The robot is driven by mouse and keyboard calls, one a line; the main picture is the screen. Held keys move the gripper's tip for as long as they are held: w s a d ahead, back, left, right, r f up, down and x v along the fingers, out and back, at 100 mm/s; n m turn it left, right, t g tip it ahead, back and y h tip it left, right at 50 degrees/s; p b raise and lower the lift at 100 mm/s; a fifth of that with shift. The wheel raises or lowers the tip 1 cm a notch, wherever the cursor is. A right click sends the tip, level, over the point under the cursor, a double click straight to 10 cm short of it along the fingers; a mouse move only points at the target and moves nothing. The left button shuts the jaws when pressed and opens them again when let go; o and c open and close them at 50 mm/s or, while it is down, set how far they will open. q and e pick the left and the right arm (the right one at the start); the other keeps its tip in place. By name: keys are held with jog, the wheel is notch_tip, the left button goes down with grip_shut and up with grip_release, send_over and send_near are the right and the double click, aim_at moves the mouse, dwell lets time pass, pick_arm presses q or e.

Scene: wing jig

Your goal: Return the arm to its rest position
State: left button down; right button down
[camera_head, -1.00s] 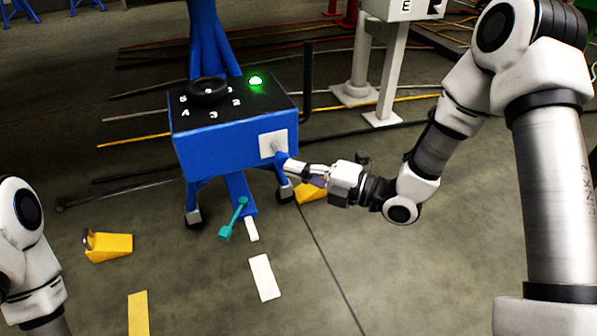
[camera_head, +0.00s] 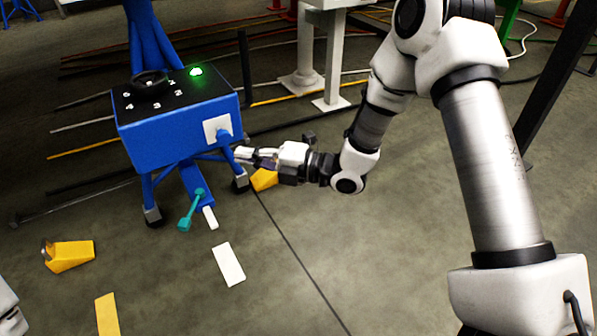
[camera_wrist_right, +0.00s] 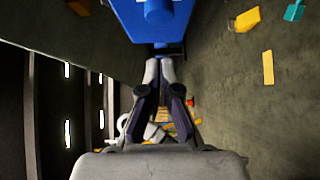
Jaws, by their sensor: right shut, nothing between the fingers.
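My right gripper (camera_head: 243,155) is shut and empty, level with the lower right side of the blue control box, just off its white side plate (camera_head: 217,128). In the right wrist view the fingertips (camera_wrist_right: 159,62) are together, pointing at the blue box (camera_wrist_right: 150,14). The blue box (camera_head: 180,135) stands on blue legs and has a black top with a dark dial (camera_head: 150,82), painted numbers and a lit green lamp (camera_head: 196,71). My right arm is bent and reaches in from the right. My left gripper is out of view.
A teal lever-like part (camera_head: 191,211) is by the box's foot. Yellow wedge blocks lie left (camera_head: 69,256) and behind the right gripper (camera_head: 264,180). Pipes and cables run behind the box, near a white pedestal (camera_head: 331,88).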

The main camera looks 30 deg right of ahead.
jog(key=p+v, duration=0.4)
jog(key=v, duration=0.5)
jog(key=s+a+f+m+g+h+p, duration=0.2)
jog(key=s+a+f+m+g+h, duration=0.15)
jog(key=s+f, duration=0.45)
jog(key=s+a+f+m+g+h+p, duration=0.3)
jog(key=s+f+m+g, duration=0.15)
jog(key=f, duration=0.65)
jog(key=s+d+f+m+g+h, duration=0.4)
jog(key=s+d+m+h, duration=0.35)
jog(key=s+m, duration=0.85)
jog(key=w+r+m+p, duration=0.3)
jog(key=r+m+p, duration=0.1)
jog(key=r+p, duration=3.4)
jog(key=shift+d+y, duration=0.3)
jog(key=shift+d, duration=0.05)
jog(key=shift+w, duration=0.15)
